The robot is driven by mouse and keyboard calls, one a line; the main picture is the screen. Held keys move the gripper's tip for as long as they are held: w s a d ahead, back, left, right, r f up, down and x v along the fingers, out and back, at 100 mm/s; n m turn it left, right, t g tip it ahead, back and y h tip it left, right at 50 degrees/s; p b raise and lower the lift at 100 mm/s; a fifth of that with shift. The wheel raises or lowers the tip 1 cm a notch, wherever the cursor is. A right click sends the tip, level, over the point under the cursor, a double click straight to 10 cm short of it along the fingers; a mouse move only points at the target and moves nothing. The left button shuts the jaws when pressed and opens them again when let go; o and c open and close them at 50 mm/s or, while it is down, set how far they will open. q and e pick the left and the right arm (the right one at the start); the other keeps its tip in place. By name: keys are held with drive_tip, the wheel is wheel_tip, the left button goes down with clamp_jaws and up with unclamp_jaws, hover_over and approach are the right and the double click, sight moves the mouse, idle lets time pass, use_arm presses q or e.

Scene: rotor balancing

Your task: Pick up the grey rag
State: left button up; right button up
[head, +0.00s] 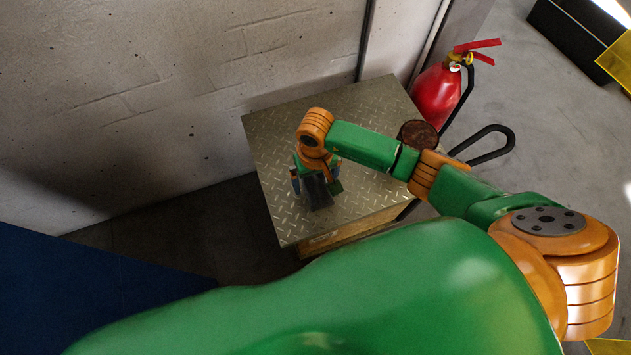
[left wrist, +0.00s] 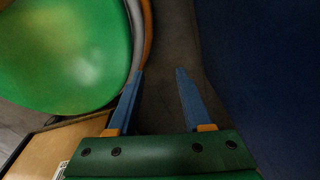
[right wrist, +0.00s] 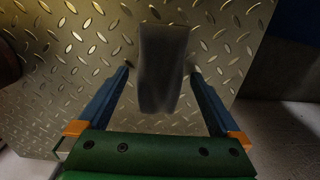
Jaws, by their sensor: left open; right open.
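The grey rag (head: 317,191) is a dark strip on the diamond-plate table top (head: 272,140). In the right wrist view the rag (right wrist: 162,68) lies lengthwise between the two fingers. My right gripper (head: 318,186) is over the rag, pointing down at the plate. It is open, with a finger on each side of the rag and a gap to both. My left gripper (left wrist: 158,75) shows only in the left wrist view. It is open and empty, above dark floor, away from the rag.
A dark brown round object (head: 418,134) stands at the table's right side, close to my right forearm. A red fire extinguisher (head: 436,97) is behind the table's right corner. A concrete wall (head: 150,90) runs behind the table. A blue surface (head: 80,300) is at lower left.

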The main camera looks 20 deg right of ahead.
sight(316, 179)
drive_tip(key=c, duration=1.3)
use_arm(q)
drive_tip(key=shift+w+d, duration=0.15)
drive_tip(key=shift+d, duration=0.05)
use_arm(e)
drive_tip(key=shift+r, duration=0.1)
drive_tip(key=shift+r, duration=0.2)
wheel_tip(316, 179, up, 3)
drive_tip(key=shift+w+r+p, duration=0.1)
drive_tip(key=shift+p, duration=0.25)
drive_tip(key=s+r+p, duration=0.1)
drive_tip(key=s+r, duration=0.3)
drive_tip(key=shift+a+r+p, duration=0.15)
drive_tip(key=shift+r+p, duration=0.1)
drive_tip(key=shift+p, duration=0.15)
use_arm(q)
drive_tip(key=r, duration=0.2)
drive_tip(key=shift+s+d+r, duration=0.3)
drive_tip(key=shift+s+r, duration=0.05)
drive_tip(key=shift+r, duration=0.05)
use_arm(e)
drive_tip(key=s+r, duration=0.1)
drive_tip(key=s, duration=0.2)
drive_tip(key=s+r, duration=0.2)
drive_tip(key=s, duration=0.1)
drive_tip(key=s+a+r, duration=0.1)
drive_tip(key=s, duration=0.3)
drive_tip(key=shift+s+r, duration=0.1)
drive_tip(key=shift+r, duration=0.3)
